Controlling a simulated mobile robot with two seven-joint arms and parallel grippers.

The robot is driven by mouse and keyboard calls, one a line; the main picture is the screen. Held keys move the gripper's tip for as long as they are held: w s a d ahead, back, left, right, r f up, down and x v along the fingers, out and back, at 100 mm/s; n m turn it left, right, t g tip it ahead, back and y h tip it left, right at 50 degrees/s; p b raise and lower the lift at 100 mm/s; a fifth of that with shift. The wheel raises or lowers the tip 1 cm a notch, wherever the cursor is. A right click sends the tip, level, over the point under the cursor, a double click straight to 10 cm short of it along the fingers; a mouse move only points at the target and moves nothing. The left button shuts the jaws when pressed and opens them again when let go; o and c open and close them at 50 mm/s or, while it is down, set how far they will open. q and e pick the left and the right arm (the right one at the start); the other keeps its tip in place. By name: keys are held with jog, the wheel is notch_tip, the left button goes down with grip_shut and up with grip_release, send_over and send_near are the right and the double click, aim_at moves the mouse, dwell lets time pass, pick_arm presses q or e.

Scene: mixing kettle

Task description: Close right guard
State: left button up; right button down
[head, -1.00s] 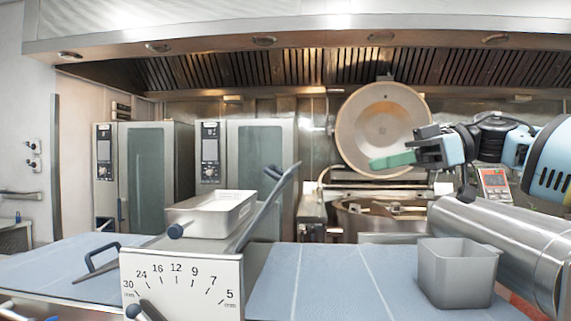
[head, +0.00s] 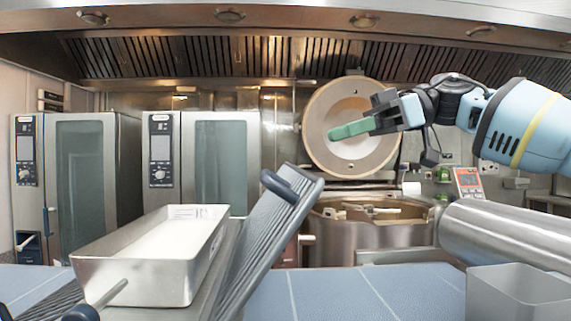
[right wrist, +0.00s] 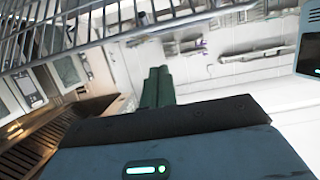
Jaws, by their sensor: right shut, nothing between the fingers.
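The right guard looks to be the grey ribbed panel (head: 262,240) with a dark blue handle (head: 279,186) at its top. It stands tilted up, leaning to the right, on the machine in front of me. My right gripper (head: 340,131) has green fingers, shut and empty. In the picture it is above and to the right of the guard's handle, apart from it. The right wrist view shows the shut green fingers (right wrist: 158,85) with nothing between them. My left gripper is not in view.
A metal tray (head: 160,250) sits left of the raised guard. A grey square container (head: 515,293) stands at lower right, near a steel cylinder (head: 490,232). The mixing kettle (head: 370,240) with raised round lid (head: 318,130) is behind. The blue surface (head: 340,290) between is clear.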

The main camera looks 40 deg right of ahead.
jog(key=x, duration=1)
jog(key=shift+r, duration=0.1)
jog(key=shift+s+d+f+p, duration=0.15)
jog(key=shift+s+d+f, duration=0.1)
jog(key=shift+s+d, duration=0.25)
jog(key=shift+s+d+f+p, duration=0.15)
jog(key=shift+s+d+f, duration=0.15)
jog(key=shift+s+d, duration=0.15)
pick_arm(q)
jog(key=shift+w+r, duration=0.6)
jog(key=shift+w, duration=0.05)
pick_arm(e)
jog(key=shift+s+d+f, duration=0.1)
jog(key=shift+d+f, duration=0.2)
jog(key=shift+f, duration=0.15)
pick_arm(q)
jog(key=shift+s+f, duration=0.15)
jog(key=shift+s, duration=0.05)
pick_arm(e)
jog(key=shift+d+f, duration=0.1)
